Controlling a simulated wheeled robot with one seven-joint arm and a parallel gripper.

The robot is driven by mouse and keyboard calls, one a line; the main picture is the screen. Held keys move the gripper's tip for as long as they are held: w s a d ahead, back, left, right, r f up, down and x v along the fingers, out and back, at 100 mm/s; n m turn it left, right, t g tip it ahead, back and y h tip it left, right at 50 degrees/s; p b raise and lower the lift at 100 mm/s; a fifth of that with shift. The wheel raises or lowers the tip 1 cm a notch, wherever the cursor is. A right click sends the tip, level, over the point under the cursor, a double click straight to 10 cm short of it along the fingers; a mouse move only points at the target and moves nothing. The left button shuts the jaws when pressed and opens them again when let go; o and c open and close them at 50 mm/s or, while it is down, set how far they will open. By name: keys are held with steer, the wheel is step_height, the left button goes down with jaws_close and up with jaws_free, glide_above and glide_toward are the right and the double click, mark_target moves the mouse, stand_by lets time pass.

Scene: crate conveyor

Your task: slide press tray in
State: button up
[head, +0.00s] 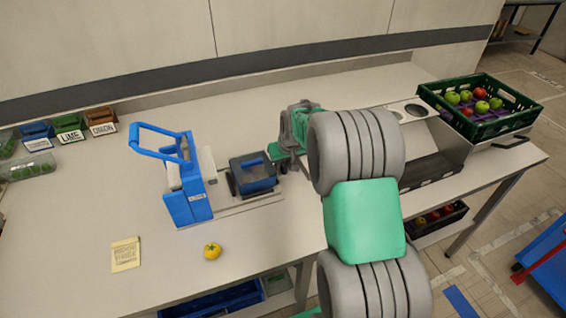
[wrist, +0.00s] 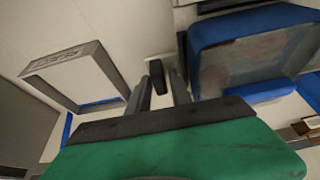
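The blue press (head: 188,190) stands upright on the bench, its looped lever (head: 158,143) raised to the left. Its tray (head: 252,176), a dark box with a blue inside, sits out to the right of the press on a flat pale base. My gripper (head: 276,152) is beside the tray's right end, partly hidden by my arm. In the wrist view, its two fingers (wrist: 164,82) stand apart with a small dark piece between them. Whether they grip it is unclear. The blue part at right in the wrist view (wrist: 245,30) looks like the tray.
A yellow-orange fruit (head: 212,251) and a paper note (head: 125,254) lie in front of the press. Labelled bins (head: 70,134) stand at the back left. A green crate of apples (head: 480,122) is at the far right. The bench's left front is mostly clear.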

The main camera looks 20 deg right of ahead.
steer(key=shift+c, duration=0.5)
jaws_close()
stand_by(0.8)
